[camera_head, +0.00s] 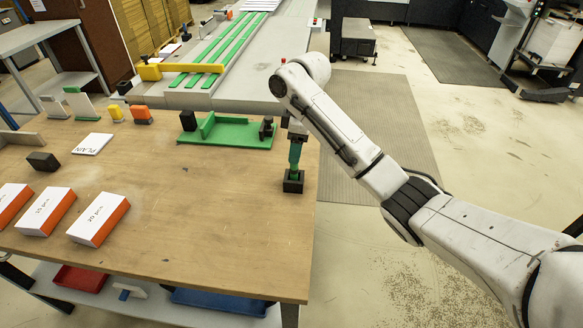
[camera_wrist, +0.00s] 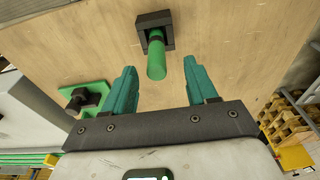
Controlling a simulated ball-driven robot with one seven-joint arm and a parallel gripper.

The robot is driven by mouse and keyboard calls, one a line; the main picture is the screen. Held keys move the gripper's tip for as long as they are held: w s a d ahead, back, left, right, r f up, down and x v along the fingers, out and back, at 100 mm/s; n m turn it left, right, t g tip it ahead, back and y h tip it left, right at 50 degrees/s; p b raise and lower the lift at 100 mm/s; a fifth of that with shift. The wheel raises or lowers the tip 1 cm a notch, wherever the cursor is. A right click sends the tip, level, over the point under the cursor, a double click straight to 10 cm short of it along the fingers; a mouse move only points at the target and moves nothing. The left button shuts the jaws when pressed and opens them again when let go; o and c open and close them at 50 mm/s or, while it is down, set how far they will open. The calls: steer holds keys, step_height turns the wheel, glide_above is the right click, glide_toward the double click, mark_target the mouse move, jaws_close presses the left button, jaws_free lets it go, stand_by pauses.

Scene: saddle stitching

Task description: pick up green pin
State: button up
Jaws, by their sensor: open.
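The green pin (camera_wrist: 156,58) stands in a small black square holder (camera_wrist: 145,24) on the wooden table, seen end-on in the wrist view. In the head view the black holder (camera_head: 293,181) sits near the table's right edge, and the pin in it is mostly hidden by my gripper (camera_head: 295,155). My gripper also shows in the wrist view (camera_wrist: 165,80), with its two teal fingers apart and nothing between their bases. The pin lies between the lines of the two fingers, towards the far side of the fingertips.
A green fixture plate (camera_head: 230,136) with black blocks lies left of my gripper. White and orange boxes (camera_head: 98,218), a black block (camera_head: 43,161) and a "PLAIN" card (camera_head: 93,144) lie further left. A grey conveyor table (camera_head: 255,80) stands behind. The table's front middle is clear.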

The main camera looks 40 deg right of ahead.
mark_target(294, 169)
steer(key=shift+w+f, duration=0.15)
steer(key=shift+f, duration=0.75)
steer(key=shift+w+f+p, duration=0.15)
steer(key=shift+f+p, duration=0.2)
steer(key=shift+f, duration=1)
steer(key=shift+w+f+p, duration=0.1)
steer(key=shift+f+p, duration=0.2)
steer(key=shift+f, duration=1.05)
jaws_close()
